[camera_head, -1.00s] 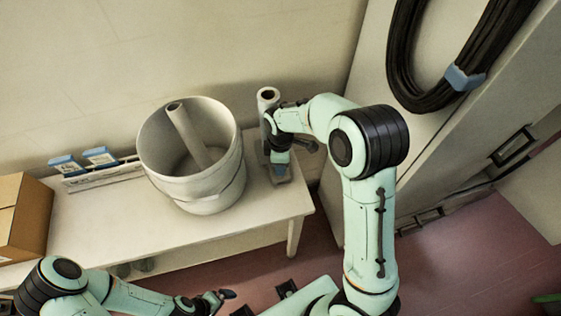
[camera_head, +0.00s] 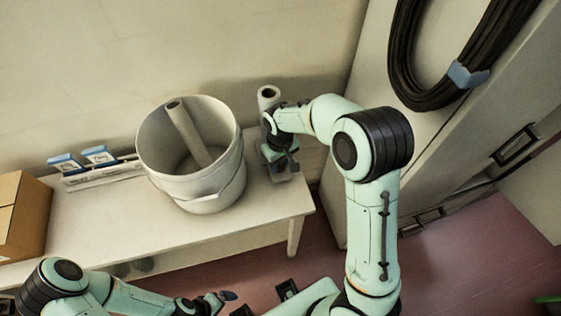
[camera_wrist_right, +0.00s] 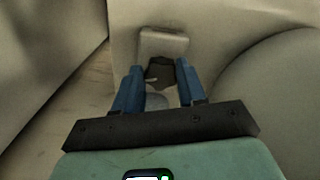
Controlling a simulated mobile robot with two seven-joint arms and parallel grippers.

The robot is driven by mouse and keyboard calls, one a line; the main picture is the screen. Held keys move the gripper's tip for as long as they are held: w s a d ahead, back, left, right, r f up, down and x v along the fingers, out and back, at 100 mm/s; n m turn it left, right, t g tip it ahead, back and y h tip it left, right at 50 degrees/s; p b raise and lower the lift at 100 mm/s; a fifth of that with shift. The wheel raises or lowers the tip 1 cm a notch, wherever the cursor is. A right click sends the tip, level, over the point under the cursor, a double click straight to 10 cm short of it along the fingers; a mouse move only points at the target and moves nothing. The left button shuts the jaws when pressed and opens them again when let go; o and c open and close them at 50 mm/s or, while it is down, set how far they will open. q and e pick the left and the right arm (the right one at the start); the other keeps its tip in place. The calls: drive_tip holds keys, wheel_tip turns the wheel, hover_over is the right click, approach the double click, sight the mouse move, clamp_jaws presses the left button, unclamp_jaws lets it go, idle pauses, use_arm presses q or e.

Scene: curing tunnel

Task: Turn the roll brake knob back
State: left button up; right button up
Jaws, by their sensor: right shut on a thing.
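The roll (camera_head: 268,92) stands upright on its holder at the back right of the white table, its open top showing. My right gripper (camera_head: 280,164) is low in front of the roll. In the right wrist view its two blue fingers (camera_wrist_right: 157,85) stand on either side of a small dark piece, which looks like the brake knob (camera_wrist_right: 160,70), and are shut on it. A pale block (camera_wrist_right: 163,43) is just beyond the knob. In the head view my gripper and wrist hide the knob. My left gripper (camera_head: 219,300) is at the bottom edge, away from the table; its opening is unclear.
A big white bucket (camera_head: 217,188) with a pale tube (camera_head: 188,132) leaning inside stands left of the roll. A cardboard box (camera_head: 25,215) and small blue-topped packs (camera_head: 84,160) are farther left. A tall cabinet (camera_head: 400,135) with a cable coil (camera_head: 425,80) is at the right.

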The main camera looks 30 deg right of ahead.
sight(280, 165)
drive_tip(key=shift+m, duration=1.7)
drive_tip(key=shift+w+m, duration=0.1)
drive_tip(key=shift+m, duration=0.2)
drive_tip(key=o, duration=1.1)
drive_tip(key=shift+c, duration=0.2)
use_arm(q)
drive_tip(key=shift+w+r+p, duration=0.55)
drive_tip(key=shift+r+p, duration=0.1)
drive_tip(key=shift+r, duration=0.15)
use_arm(e)
wheel_tip(280, 165, up, 14)
drive_tip(key=shift+f, duration=0.25)
